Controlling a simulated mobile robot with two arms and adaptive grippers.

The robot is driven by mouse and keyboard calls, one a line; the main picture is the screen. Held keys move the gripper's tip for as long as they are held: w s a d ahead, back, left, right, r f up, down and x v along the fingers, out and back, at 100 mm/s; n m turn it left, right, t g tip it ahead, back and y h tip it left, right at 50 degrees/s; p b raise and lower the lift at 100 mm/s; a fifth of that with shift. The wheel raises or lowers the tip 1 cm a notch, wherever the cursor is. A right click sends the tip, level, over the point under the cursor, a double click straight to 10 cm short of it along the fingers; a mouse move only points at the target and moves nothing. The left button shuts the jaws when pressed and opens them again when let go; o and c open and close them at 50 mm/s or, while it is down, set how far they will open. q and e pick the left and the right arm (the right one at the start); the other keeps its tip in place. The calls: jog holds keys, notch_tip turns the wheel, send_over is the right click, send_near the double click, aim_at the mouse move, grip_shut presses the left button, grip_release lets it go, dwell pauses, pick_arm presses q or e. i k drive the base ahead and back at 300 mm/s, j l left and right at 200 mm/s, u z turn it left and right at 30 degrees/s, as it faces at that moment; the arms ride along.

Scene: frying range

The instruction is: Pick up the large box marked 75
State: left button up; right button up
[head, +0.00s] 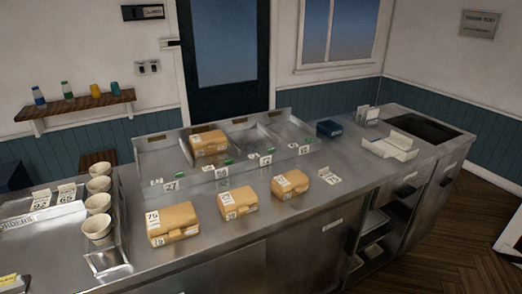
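A large tan box (174,222) stands on the steel counter in the head view, at the front left of a row of tan boxes. The white label on its left end appears to read 75. A second tan box (240,201) and a third tan box (291,183) stand apart from it to the right, each with a white label too small to read surely. Another tan box (212,142) sits in the left part of the divided steel rack. Neither of my grippers is in view.
The steel rack (222,184) with numbered tags runs behind the boxes. Several stacked cups (98,208) stand in a holder to the left. A white open carton (389,147) and a dark blue box (329,128) are to the right. Bare counter (245,232) lies in front of the boxes.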

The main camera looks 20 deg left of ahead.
aim_at(160, 240)
jog(key=u, duration=1.25)
